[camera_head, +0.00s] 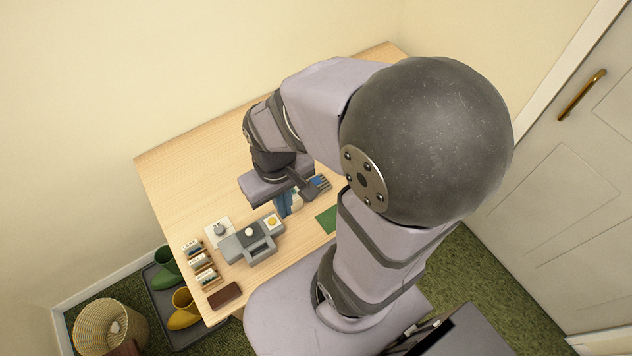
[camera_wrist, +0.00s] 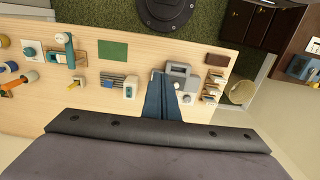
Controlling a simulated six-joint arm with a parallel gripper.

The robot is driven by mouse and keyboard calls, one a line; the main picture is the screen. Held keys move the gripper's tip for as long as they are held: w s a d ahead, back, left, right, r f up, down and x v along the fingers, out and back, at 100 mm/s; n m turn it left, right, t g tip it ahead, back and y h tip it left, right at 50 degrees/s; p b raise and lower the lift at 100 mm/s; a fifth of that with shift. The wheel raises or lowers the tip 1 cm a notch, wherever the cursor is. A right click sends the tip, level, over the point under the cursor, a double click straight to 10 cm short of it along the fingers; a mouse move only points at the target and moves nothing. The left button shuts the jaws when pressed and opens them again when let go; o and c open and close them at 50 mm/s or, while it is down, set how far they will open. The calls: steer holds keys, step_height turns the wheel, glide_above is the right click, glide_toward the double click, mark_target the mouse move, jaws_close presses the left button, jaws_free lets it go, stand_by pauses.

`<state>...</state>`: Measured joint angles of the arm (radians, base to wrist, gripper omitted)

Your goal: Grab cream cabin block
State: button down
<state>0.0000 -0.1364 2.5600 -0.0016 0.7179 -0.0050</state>
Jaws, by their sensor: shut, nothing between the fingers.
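A small cream block (camera_wrist: 130,88), which looks like the cabin block, stands on the table in the wrist view, just left of my fingers. It has a darker patch on it. In the head view it is mostly hidden by my gripper and arm. My gripper (camera_wrist: 158,78) is shut and empty, its two blue fingers together in the wrist view. Their tips overlap the left side of a grey block (camera_wrist: 180,72). In the head view my gripper (camera_head: 285,208) points down over the table beside a cream piece with a yellow knob (camera_head: 272,222).
The grey block (camera_head: 242,246) also shows in the head view. A blue-grey slatted piece (camera_wrist: 111,81) lies left of the cream block. A green mat (camera_wrist: 113,50), small racks (camera_head: 204,262) and a brown block (camera_head: 225,295) are also on the wooden table (camera_head: 185,185).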

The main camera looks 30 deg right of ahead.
steer(key=c, duration=1.3)
jaws_free()
steer(key=shift+c, duration=0.2)
